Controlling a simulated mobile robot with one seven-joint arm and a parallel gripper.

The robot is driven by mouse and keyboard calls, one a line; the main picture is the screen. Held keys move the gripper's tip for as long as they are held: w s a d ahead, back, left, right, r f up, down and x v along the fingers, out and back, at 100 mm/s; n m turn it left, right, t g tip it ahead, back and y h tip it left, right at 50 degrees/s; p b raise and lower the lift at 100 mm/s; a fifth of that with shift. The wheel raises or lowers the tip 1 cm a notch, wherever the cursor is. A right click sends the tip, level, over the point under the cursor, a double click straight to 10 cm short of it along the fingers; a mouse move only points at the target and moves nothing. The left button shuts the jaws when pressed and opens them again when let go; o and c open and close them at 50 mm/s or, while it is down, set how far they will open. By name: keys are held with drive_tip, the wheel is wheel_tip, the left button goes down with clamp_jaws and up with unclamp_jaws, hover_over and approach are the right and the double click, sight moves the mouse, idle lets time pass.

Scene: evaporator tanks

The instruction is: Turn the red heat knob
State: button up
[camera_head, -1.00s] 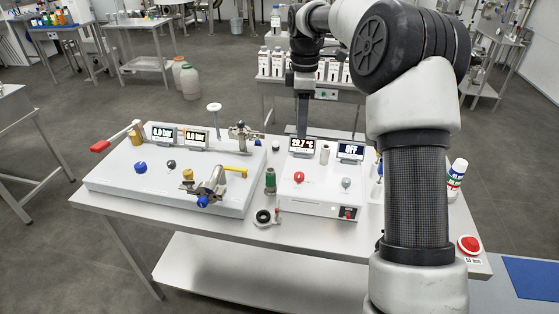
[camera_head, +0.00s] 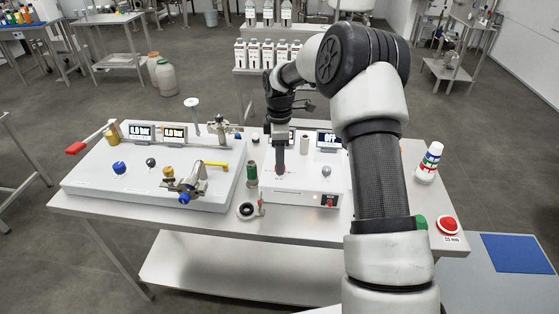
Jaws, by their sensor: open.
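The white heater box (camera_head: 300,198) stands on the metal table, with a grey knob (camera_head: 326,171) and a red-lit switch (camera_head: 328,201) on it. The red heat knob is hidden in this view, behind or under the end of my gripper. My gripper (camera_head: 280,172) points down over the left part of the box. It is open, though the gap between its fingers is hard to see. I cannot tell whether it touches the knob. One display (camera_head: 328,139) reads "OFF"; the temperature display is mostly covered by my gripper.
A white panel (camera_head: 130,190) with valves, a yellow lever (camera_head: 216,164) and a red-handled lever (camera_head: 76,148) stands at left. A green-topped cylinder (camera_head: 252,172) is close beside the box. A white bottle (camera_head: 429,162) and red button (camera_head: 447,225) are at right.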

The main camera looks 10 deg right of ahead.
drive_tip(key=shift+f, duration=0.5)
drive_tip(key=c, duration=1.1)
drive_tip(key=shift+o, duration=0.2)
drive_tip(key=shift+m, duration=0.3)
